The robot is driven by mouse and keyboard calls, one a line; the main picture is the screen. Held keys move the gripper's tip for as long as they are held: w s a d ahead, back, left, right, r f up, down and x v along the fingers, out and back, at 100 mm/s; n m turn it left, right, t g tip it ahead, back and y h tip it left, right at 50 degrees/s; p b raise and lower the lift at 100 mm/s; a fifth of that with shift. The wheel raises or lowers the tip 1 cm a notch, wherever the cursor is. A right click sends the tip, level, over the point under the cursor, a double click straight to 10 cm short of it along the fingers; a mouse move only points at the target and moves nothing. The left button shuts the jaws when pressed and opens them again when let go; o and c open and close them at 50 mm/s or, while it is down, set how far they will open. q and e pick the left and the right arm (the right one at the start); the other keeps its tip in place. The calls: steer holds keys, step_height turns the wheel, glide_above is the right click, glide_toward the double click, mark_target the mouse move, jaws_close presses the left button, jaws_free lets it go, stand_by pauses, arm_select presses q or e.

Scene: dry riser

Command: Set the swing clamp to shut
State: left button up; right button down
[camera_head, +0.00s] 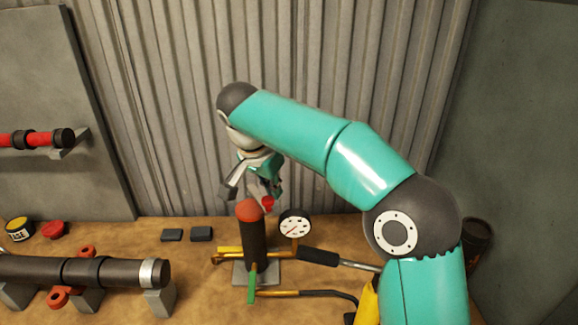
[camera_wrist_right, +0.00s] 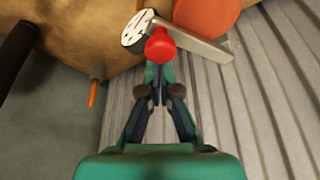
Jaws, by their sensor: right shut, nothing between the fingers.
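A red knob (camera_wrist_right: 160,46) sits on a flat grey metal bar (camera_wrist_right: 200,42) in the right wrist view. I take this to be the swing clamp's handle; the head view shows the knob (camera_head: 268,204) beside the orange-red top of an upright dark cylinder (camera_head: 252,240). My right gripper (camera_head: 258,190) points down just above the knob. Its fingers (camera_wrist_right: 160,92) are shut and empty, with the tips close to the knob; I cannot tell if they touch. The bar's pivot is hidden. My left gripper is not in view.
A round pressure gauge (camera_head: 294,223) stands right of the cylinder. A black-handled lever (camera_head: 318,256) and yellow bars lie around its base. A dark horizontal pipe (camera_head: 110,272) with red clamp lugs is at left. Two small dark blocks (camera_head: 201,233) lie behind. A corrugated wall closes the back.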

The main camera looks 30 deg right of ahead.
mark_target(262, 206)
steer(key=shift+a, duration=1.25)
steer(key=shift+w+a+p, duration=0.2)
steer(key=shift+a+p, duration=0.25)
steer(key=shift+a, duration=0.25)
steer(key=shift+f, duration=0.1)
steer(key=shift+d+r, duration=0.2)
steer(key=shift+d, duration=0.3)
step_height(262, 206, up, 10)
steer(key=p, duration=0.2)
steer(key=shift+f+p, duration=0.15)
steer(key=shift+p, duration=0.15)
